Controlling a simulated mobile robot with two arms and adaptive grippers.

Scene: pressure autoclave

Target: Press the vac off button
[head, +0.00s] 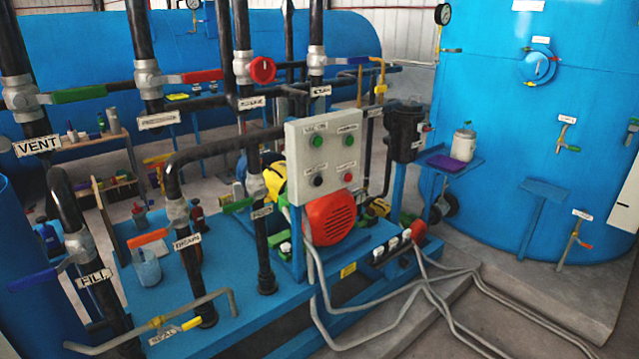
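A grey control box (297,165) stands on a blue post near the middle of the head view. Its face has a green button at upper left (317,141), a green button at upper right (348,141), a black button at lower left (318,180) and a red button at lower right (348,178). Each has a small white label above it, too small to read surely, so I cannot tell which is vac off. Nothing covers the buttons. Neither of my grippers is in view.
A red motor cover (330,218) sits just below the box. Black pipes with coloured valve handles, such as the red one (148,237), stand to the left. Grey conduits (440,282) cross the floor at front right. A large blue tank (480,120) stands at right.

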